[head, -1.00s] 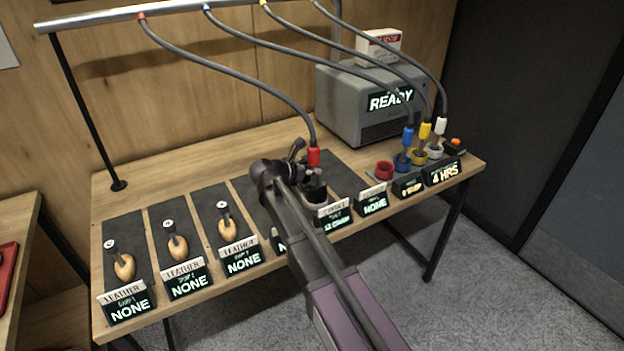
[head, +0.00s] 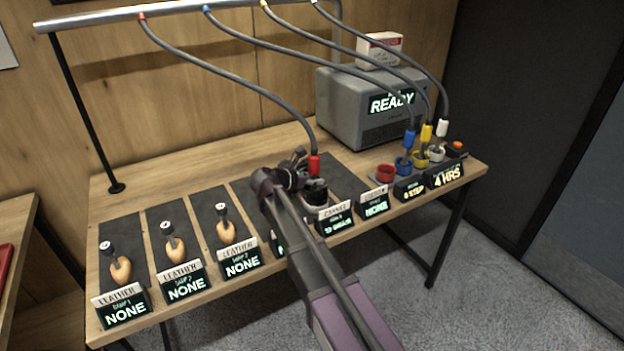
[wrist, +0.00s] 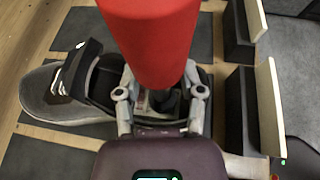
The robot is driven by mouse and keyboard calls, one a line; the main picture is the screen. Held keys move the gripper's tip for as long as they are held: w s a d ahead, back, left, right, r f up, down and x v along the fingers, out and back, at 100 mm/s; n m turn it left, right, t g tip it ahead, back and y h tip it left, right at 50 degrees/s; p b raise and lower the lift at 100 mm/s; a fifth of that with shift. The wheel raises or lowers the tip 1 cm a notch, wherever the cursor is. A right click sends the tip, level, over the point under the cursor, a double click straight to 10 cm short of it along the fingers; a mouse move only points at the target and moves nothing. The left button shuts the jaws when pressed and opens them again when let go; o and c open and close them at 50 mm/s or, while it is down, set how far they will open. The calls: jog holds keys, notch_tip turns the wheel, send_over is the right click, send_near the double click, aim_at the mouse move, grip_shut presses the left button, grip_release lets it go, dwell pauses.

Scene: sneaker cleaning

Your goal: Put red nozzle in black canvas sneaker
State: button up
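The red nozzle (head: 314,166) hangs on its dark hose at the black canvas sneaker's station and fills the top middle of the wrist view (wrist: 152,45). My gripper (head: 296,168) has its fingers on both sides of the nozzle and appears shut on it; the nozzle hides the fingertips. The sneaker (head: 316,194) lies below, mostly hidden by my arm in the head view. In the wrist view its grey toe (wrist: 40,92) points left and its dark opening is partly under the nozzle. I cannot tell whether the nozzle's lower end is inside the opening.
Signs stand along the table's front edge (head: 180,310). Wooden shapes (head: 121,270) rest on mats at left. Red (head: 385,173), blue and yellow cups, other hanging nozzles (head: 409,139) and a grey READY machine (head: 370,110) are at right. Hoses hang from an overhead rail (head: 90,20).

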jog(key=shift+r, duration=0.2)
dwell(0.3)
jog(key=shift+s+a+r+p, duration=0.1)
jog(key=shift+s+a+p, duration=0.1)
jog(key=shift+p, duration=0.1)
jog(key=p+v, duration=0.4)
jog(key=v, duration=0.7)
